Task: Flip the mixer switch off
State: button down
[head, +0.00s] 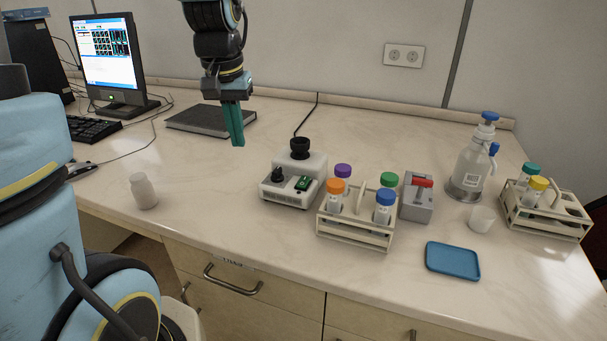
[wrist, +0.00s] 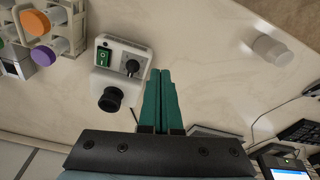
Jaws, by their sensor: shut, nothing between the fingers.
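The mixer (head: 291,181) is a small white box with a black cup on its rear top, a black knob and a green rocker switch (head: 304,184) on its front face. It stands at the middle of the bench. In the wrist view the mixer (wrist: 118,72) is left of my fingers, with its green switch (wrist: 103,57) showing beside the knob. I cannot tell which way the switch is tilted. My gripper (head: 238,143) has teal fingers, shut and empty, pointing down above the bench, left of and behind the mixer. Its fingers also show in the wrist view (wrist: 161,75), apart from the mixer.
A tube rack (head: 355,235) with several capped tubes stands right of the mixer. A grey box with a red lever (head: 417,200) is beyond it. A white bottle (head: 143,191) stands at left. A dark notebook (head: 205,121) lies behind my gripper.

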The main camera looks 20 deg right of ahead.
aim_at(305, 178)
jog(key=s+d+r+m+b, duration=0.2)
jog(key=d+r+m, duration=0.1)
jog(key=d, duration=0.9)
jog(key=shift+s+d, duration=0.2)
jog(key=shift+d, duration=0.15)
jog(key=f+p, duration=0.1)
jog(key=f, duration=0.3)
jog(key=w+d+f+p, duration=0.1)
jog(key=f, duration=0.3)
jog(key=f+p, duration=0.1)
jog(key=f, duration=0.4)
jog(key=shift+w+d, duration=0.15)
jog(key=shift+w, duration=0.05)
jog(key=shift+f, duration=0.4)
jog(key=shift+w, duration=0.1)
